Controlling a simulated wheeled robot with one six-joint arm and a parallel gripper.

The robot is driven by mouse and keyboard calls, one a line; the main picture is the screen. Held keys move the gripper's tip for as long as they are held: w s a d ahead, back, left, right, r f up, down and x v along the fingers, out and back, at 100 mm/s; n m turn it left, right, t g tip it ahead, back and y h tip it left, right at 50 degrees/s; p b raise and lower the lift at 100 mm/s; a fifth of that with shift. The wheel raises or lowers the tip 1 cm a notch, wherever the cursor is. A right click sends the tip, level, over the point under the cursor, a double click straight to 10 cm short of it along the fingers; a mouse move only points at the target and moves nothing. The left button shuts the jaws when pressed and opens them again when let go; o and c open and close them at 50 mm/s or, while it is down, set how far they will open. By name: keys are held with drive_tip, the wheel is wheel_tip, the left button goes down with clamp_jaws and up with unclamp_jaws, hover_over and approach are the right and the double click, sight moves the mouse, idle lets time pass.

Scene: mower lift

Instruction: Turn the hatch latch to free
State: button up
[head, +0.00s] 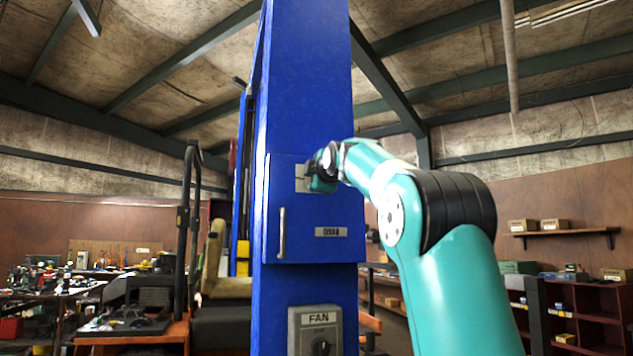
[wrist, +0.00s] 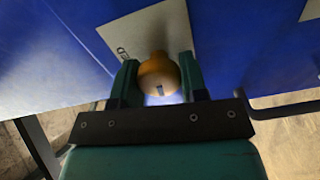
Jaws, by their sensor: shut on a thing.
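The hatch (head: 300,215) is a blue door on the blue column, with a grey vertical handle (head: 282,233) at its lower left. In the head view my gripper (head: 322,172) is at the upper part of the hatch and hides the knob. The hatch looks closed.
A grey FAN switch box (head: 315,330) is on the column below the hatch. A label plate (head: 331,232) sits on the hatch. A mower with a seat and dark bars (head: 188,220) stands at left, near a cluttered bench (head: 50,290). Shelves (head: 590,320) stand at right.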

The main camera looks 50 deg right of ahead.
drive_tip(key=shift+f+n, duration=0.1)
drive_tip(key=shift+n, duration=0.7)
drive_tip(key=o, duration=0.9)
drive_tip(key=b+v, duration=0.7)
drive_tip(key=v, duration=1)
drive_tip(key=shift+s, duration=0.2)
